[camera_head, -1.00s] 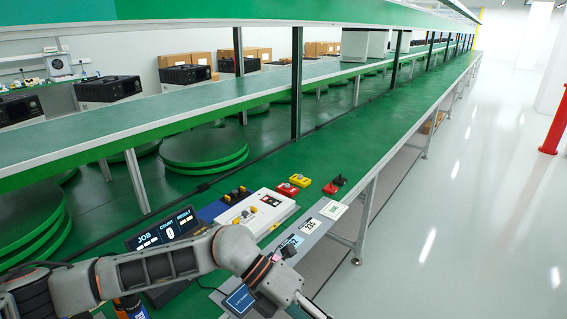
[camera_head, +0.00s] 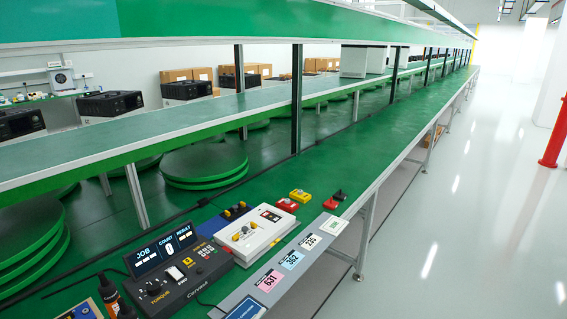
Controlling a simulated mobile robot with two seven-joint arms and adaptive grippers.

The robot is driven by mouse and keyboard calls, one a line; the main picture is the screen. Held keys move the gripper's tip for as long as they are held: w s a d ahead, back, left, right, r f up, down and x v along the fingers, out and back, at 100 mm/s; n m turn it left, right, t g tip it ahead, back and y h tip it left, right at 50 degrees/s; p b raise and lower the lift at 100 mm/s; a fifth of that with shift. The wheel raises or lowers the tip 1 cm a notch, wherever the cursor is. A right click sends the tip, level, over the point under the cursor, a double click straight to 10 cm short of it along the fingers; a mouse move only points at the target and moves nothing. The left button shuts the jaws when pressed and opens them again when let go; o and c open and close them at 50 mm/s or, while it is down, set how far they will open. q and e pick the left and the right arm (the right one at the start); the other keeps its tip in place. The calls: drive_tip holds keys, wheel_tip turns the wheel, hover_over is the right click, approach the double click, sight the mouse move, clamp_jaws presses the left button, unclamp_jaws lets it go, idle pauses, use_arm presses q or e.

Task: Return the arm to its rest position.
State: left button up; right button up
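Neither of my arms nor my grippers shows in the head view at this moment. The long green workbench (camera_head: 385,148) runs away from the front toward the back right. On its near end a black control box (camera_head: 178,272) with a lit display reading JOB, COUNT and RESULT stands fully uncovered. Beside it lies a white panel box (camera_head: 262,222) with yellow and dark parts on it.
Red and yellow boxes (camera_head: 299,196) and a dark red-based part (camera_head: 340,195) sit beyond the panel. Number cards, one pink (camera_head: 269,281), line the front edge. A screwdriver-like tool (camera_head: 108,292) stands at lower left. The right floor (camera_head: 455,220) is clear; a red post (camera_head: 556,135) stands there.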

use_arm(q)
drive_tip(key=s+a+f+n+g+y, duration=0.2)
drive_tip(key=s+a+f+n+y, duration=0.1)
drive_tip(key=s+a+f, duration=0.4)
drive_tip(key=s+a+f+n+g+y, duration=0.3)
drive_tip(key=s+a+f, duration=0.4)
drive_tip(key=f, duration=0.6)
drive_tip(key=shift+s+a+n+y, duration=0.2)
drive_tip(key=shift+a+n+y, duration=0.35)
drive_tip(key=shift+a, duration=0.45)
